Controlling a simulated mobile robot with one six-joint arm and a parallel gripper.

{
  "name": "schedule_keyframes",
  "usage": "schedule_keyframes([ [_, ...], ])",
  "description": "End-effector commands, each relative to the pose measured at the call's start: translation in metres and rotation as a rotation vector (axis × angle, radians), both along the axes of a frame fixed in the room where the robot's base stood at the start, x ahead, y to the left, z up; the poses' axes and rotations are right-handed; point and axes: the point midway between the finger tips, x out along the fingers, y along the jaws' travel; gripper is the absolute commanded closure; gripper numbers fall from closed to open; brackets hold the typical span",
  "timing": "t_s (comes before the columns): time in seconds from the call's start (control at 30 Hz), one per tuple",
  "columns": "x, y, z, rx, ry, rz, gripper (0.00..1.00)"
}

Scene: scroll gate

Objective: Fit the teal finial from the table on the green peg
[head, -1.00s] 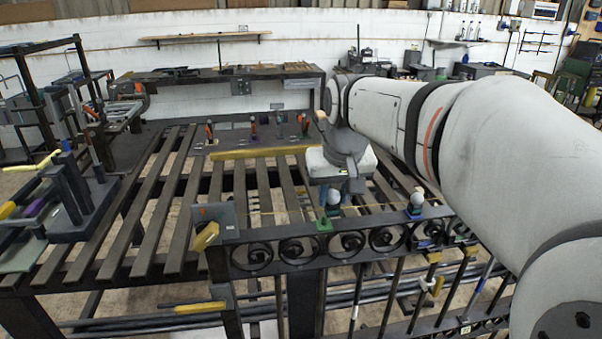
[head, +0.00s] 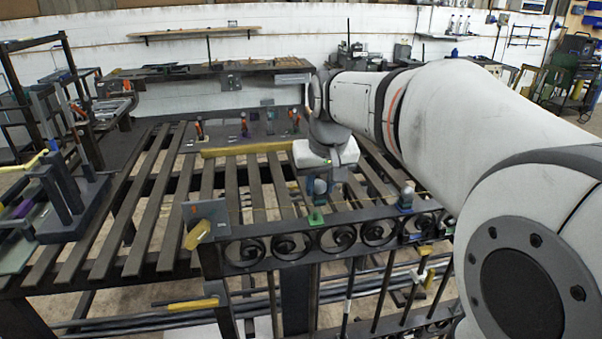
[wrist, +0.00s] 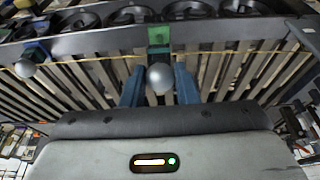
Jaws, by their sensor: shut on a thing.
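My gripper (head: 320,188) points down over the gate's top rail, with its blue fingers (wrist: 186,86) on either side of a finial with a grey ball (wrist: 159,78). I cannot tell whether finial and peg touch.
Another ball-topped finial with a blue base (head: 406,199) stands on the rail to the right. A yellow bar (head: 248,149) and upright tools (head: 244,124) are farther back. A dark stand (head: 65,195) is at left.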

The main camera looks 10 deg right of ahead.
Motion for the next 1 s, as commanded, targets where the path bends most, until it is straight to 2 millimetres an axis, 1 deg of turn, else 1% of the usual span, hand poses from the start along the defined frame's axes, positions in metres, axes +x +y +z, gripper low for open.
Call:
schedule_keyframes([
  [0.77, 0.023, -0.001, -0.005, 0.0, 0.0, -0.002, 1.0],
  [1.0, 0.022, -0.001, -0.014, 0.0, -0.001, -0.002, 1.0],
])
